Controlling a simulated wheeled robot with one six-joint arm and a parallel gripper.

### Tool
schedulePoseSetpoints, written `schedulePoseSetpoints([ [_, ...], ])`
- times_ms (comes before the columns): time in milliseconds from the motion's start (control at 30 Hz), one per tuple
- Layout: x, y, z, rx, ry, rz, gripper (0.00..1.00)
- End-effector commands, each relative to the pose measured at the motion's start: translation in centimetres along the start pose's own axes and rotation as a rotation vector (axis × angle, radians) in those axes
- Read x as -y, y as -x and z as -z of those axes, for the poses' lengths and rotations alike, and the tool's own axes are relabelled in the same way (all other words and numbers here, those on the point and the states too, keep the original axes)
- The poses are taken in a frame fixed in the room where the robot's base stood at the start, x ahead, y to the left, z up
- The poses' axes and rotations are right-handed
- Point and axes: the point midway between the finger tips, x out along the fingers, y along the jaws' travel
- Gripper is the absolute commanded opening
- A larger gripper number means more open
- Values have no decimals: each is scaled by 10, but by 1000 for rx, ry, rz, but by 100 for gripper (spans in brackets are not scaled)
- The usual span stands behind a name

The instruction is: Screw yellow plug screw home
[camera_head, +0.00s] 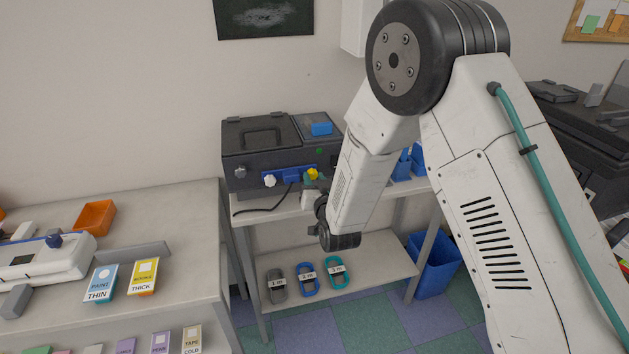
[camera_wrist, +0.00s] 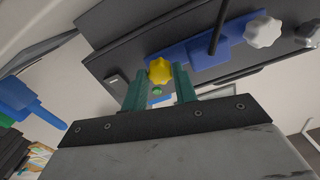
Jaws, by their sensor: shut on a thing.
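The yellow plug screw (camera_wrist: 159,70) sits at the end of the blue connector (camera_wrist: 200,50) on the front of a dark machine, and its lobed knob faces me in the wrist view. In the head view the yellow screw (camera_head: 312,174) is at the right end of the blue connector (camera_head: 291,177). My gripper (camera_wrist: 160,80) has green fingers, one on each side of the yellow knob, shut on it. A white lobed screw (camera_wrist: 263,32) is at the connector's other end, also in the head view (camera_head: 269,180). How deep the yellow screw sits cannot be told.
A dark cable (camera_head: 265,210) runs from the connector across the shelf top. The dark machine (camera_head: 268,140) stands on the shelf unit. Several coiled cables, one of them blue (camera_head: 306,279), lie on the lower shelf. A blue bin (camera_head: 434,264) stands at the right.

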Motion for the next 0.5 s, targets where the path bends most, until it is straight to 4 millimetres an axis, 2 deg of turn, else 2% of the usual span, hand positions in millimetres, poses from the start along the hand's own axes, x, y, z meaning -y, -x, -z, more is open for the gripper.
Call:
schedulePoseSetpoints([
  [300,0,0,0,1,-16,0,6],
  [333,0,0,0,1,-16,0,37],
  [500,0,0,0,1,-15,0,38],
])
